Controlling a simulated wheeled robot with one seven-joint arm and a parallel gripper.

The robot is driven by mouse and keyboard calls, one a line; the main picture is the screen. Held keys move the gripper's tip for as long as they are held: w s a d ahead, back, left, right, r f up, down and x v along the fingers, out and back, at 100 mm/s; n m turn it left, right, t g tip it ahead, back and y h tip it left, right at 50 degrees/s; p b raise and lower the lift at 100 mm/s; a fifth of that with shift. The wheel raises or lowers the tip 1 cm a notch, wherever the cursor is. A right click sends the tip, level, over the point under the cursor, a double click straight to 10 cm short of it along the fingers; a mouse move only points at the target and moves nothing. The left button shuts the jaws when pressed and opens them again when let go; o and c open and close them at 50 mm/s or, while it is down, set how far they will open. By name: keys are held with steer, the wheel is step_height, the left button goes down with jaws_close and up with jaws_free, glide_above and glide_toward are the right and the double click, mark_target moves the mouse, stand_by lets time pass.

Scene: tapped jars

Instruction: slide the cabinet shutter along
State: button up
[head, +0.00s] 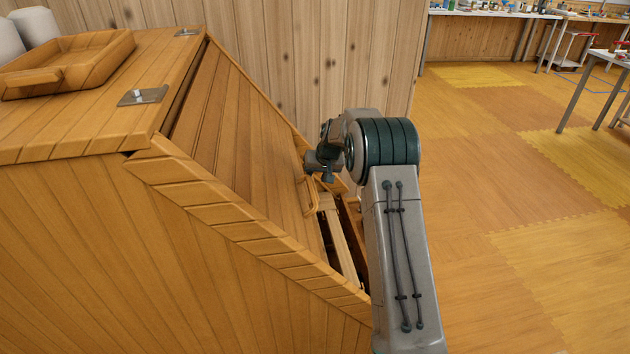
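The wooden cabinet (150,260) stands at the left, with a sloping front framed by thick wooden edges. Its slatted shutter (235,140) covers most of the slope. A looped wooden handle (311,197) sits near the shutter's lower edge. Below that edge a gap shows pale wooden strips and a dark inside. My gripper (318,168) is just above the handle, close to the shutter's right side. Its fingers are small and partly hidden by my wrist, so I cannot tell whether they are open or touch the handle. My arm hides the lower right end of the slope.
A wooden tray (70,62) and pale rounded objects (35,27) are on the cabinet top, near metal plates (143,96). A plank wall (310,60) rises behind. Open floor (530,190) lies to the right, with worktables (500,13) farther back.

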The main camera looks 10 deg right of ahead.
mark_target(313, 183)
steer(key=shift+x, duration=1.55)
